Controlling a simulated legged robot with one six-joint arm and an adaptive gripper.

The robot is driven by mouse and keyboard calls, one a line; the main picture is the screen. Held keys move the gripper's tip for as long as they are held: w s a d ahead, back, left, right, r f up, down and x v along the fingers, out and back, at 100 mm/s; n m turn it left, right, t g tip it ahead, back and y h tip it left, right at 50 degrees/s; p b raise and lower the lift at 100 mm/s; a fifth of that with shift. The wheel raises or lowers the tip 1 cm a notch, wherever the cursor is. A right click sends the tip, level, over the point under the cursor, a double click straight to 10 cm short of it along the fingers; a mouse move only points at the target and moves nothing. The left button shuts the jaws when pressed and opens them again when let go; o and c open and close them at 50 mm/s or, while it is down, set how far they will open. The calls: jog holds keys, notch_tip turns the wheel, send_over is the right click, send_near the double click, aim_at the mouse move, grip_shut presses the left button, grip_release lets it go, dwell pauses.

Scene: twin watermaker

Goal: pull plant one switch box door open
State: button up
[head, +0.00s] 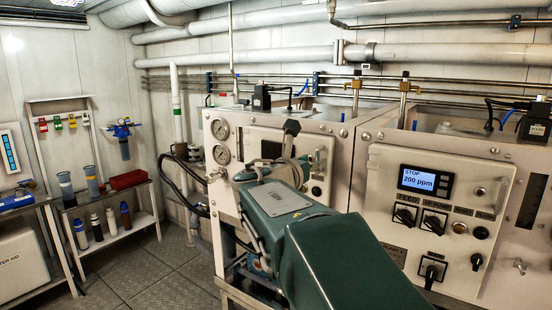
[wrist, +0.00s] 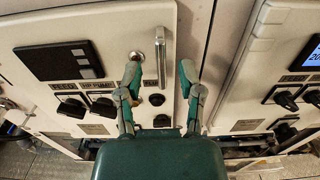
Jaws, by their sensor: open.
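The left switch box door (head: 262,137) is an off-white panel with a dark display, partly hidden behind my arm in the head view. In the wrist view the door (wrist: 110,25) fills the left and middle, with a dark display and black knobs. It looks closed. Its handle (wrist: 161,52) is an upright silver bar near the door's right edge. My gripper (wrist: 160,72) is open, with one finger on each side of the handle's lower part in the picture. I see no contact, and cannot tell whether the fingertips reach around the bar. My gripper (head: 274,163) also shows in the head view.
A second switch box (head: 435,225) with a lit display reading STOP 200 ppm stands to the right. Pressure gauges (head: 220,130) sit left of the door. Pipes run above. Shelves with bottles (head: 110,222) stand at left, with clear floor (head: 150,275) between.

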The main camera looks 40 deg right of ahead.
aim_at(316, 159)
jog(key=shift+x, duration=1.5)
jog(key=shift+a, duration=0.1)
grip_shut()
jog(key=shift+a, duration=0.15)
